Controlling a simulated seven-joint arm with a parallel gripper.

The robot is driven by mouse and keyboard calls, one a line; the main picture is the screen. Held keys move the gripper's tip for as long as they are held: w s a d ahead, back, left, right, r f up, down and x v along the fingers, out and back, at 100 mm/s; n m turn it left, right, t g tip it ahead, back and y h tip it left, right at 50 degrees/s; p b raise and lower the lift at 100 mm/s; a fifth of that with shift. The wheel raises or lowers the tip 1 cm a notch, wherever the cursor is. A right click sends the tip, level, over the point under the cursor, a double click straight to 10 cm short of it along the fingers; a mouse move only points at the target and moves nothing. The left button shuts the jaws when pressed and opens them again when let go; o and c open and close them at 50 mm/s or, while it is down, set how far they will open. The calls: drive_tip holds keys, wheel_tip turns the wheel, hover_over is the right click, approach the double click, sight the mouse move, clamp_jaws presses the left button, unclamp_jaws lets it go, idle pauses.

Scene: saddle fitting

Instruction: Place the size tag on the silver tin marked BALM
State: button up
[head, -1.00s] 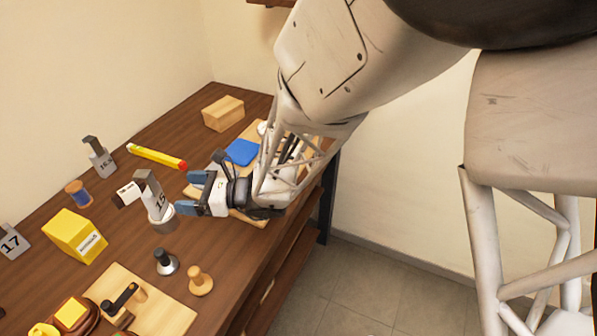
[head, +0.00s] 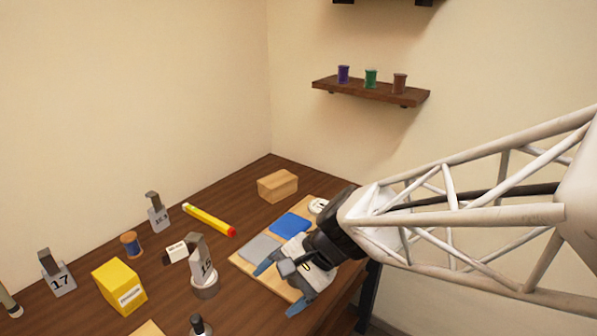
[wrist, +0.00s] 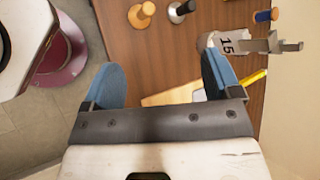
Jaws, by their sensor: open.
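A grey size tag marked 15 (head: 200,256) stands upright with a post on top. A round silver tin (head: 206,289) is at its foot; I cannot tell whether the tag rests on it or stands behind it. No BALM lettering is readable on the tin. In the wrist view the tag's 15 face (wrist: 226,44) shows at the upper right, beyond my right finger. My gripper (head: 281,288) is open and empty, to the right of the tag and tin, over the wooden board's near side. Its blue fingers are wide apart in the wrist view (wrist: 162,82).
Grey tags 17 (head: 58,276) and 16.5 (head: 158,216) stand further left. A yellow box (head: 120,286), a thread spool (head: 131,244) and a small white-faced block (head: 175,253) are nearby. The board (head: 245,270) holds grey and blue pads. A dark-topped tool (head: 198,325) stands in front.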

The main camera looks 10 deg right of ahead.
drive_tip(key=s+d+r+n+t+h, duration=0.1)
drive_tip(key=s+d+r+n+h, duration=0.2)
drive_tip(key=d, duration=0.4)
drive_tip(key=s+d+r+n+t+h, duration=0.2)
drive_tip(key=s+d+r+n+h, duration=0.1)
drive_tip(key=d+h, duration=0.3)
drive_tip(key=shift+d+r+n, duration=0.2)
drive_tip(key=shift+d+n, duration=0.4)
drive_tip(key=shift+d, duration=0.65)
